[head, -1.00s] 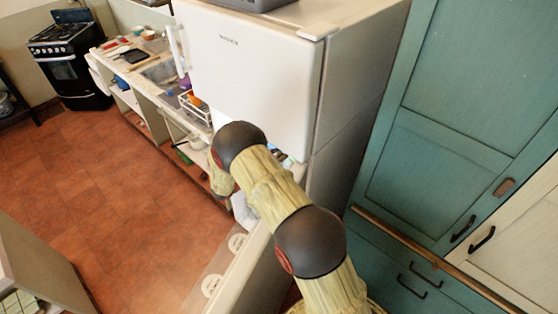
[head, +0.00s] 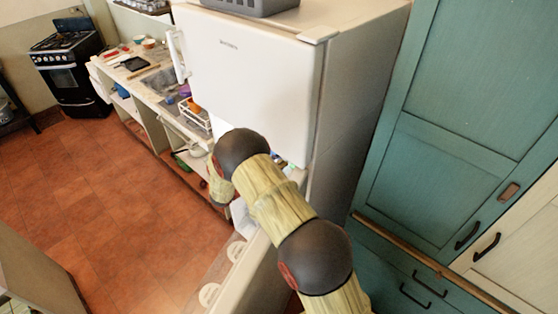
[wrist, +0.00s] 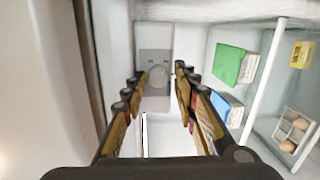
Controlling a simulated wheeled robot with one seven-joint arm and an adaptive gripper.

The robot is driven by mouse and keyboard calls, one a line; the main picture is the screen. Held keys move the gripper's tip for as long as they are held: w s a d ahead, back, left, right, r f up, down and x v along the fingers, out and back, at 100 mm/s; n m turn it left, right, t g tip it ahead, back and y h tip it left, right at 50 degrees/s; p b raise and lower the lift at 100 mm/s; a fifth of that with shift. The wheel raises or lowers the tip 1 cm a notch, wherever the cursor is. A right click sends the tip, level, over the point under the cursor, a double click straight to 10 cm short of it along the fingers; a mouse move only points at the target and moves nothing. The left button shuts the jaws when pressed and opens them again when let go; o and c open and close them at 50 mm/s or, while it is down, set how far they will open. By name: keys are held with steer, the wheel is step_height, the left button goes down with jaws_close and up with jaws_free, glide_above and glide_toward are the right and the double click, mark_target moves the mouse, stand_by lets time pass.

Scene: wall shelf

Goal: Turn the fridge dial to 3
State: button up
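The white fridge (head: 250,80) stands in the head view, and its lower door (head: 245,270) is swung open. In the wrist view the round grey dial (wrist: 157,72) sits on a grey panel (wrist: 154,55) at the back of the compartment. My gripper (wrist: 160,76) is open and empty, with its two fingers spread. The dial appears between the fingertips in the picture; the gap in depth is hard to judge. The dial's number marks are too small to read. In the head view my arm hides the gripper and the fridge interior.
In the wrist view, a green box (wrist: 228,64), a blue-and-white box (wrist: 226,106), a yellow box (wrist: 301,54) and an egg tray (wrist: 297,130) are at the right. A white shelf (wrist: 210,10) runs above. Teal cabinets (head: 450,130) flank the fridge.

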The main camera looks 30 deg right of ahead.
steer(key=shift+r+p, duration=0.15)
steer(key=shift+p, duration=0.4)
steer(key=s+a+n+p, duration=0.2)
steer(key=a+n+p, duration=0.5)
steer(key=a+p, duration=0.15)
steer(key=s+r+m+g+y+b, duration=0.1)
steer(key=s+r+m+y+b, duration=0.1)
steer(key=s, duration=0.5)
steer(key=s+a+r+m+g+y+b, duration=0.1)
steer(key=s+r+m+g+y+b, duration=0.1)
steer(key=s+r+b, duration=0.4)
steer(key=s+r+m+g+y+b, duration=0.1)
steer(key=s+r+m+y+b, duration=0.3)
steer(key=s+r+y, duration=0.2)
steer(key=shift+s+a+r+g, duration=0.15)
steer(key=shift+s+r, duration=0.1)
steer(key=shift+s, duration=0.4)
steer(key=shift+s+a+r+g, duration=0.15)
steer(key=shift+s+r, duration=0.1)
steer(key=shift+s, duration=0.4)
steer(key=shift+s+a+r+y+b, duration=0.1)
steer(key=shift+s+a+y+b, duration=0.1)
steer(key=shift+s+y+b, duration=0.25)
steer(key=shift+s, duration=0.1)
